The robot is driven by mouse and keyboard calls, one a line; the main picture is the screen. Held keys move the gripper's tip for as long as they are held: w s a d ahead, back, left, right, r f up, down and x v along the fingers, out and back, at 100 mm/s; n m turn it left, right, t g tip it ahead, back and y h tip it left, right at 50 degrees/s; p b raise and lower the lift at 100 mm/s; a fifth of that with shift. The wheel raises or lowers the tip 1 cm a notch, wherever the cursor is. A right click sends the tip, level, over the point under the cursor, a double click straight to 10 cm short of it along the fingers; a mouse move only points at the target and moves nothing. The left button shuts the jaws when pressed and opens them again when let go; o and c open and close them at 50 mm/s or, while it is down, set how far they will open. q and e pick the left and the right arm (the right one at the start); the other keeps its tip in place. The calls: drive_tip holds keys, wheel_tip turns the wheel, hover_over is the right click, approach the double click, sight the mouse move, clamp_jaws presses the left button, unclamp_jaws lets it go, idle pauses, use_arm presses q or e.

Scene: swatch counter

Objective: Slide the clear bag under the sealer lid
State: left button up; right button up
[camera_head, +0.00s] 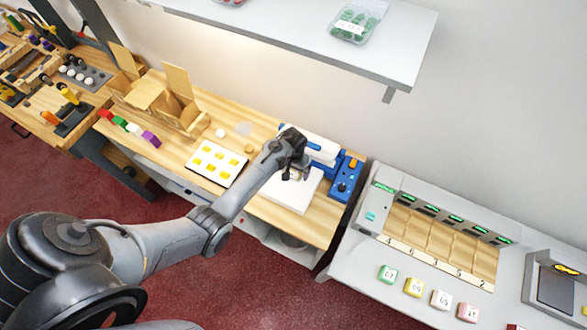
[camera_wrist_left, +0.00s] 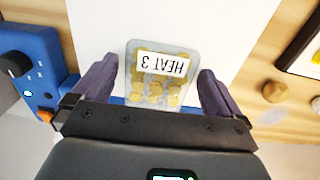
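In the head view my left gripper (camera_head: 294,172) is over the white board (camera_head: 290,194), mostly hiding the bag. The blue sealer (camera_head: 345,181) stands to its right, with a pale, long lid (camera_head: 318,146) behind the gripper. The sealer's knob side (camera_wrist_left: 35,62) shows at left in the wrist view. My right gripper is not in view.
A white card with yellow pieces (camera_head: 216,163) lies left of the board, with small round knobs near it. Cardboard boxes (camera_head: 165,100) stand farther left. A shelf (camera_head: 400,45) overhangs at the back. A grey numbered bin unit (camera_head: 440,235) is at right.

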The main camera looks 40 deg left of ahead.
use_arm(q)
drive_tip(key=shift+r, duration=0.15)
wheel_tip(320, 180, up, 11)
drive_tip(key=shift+f, duration=0.2)
idle(0.3)
idle(0.4)
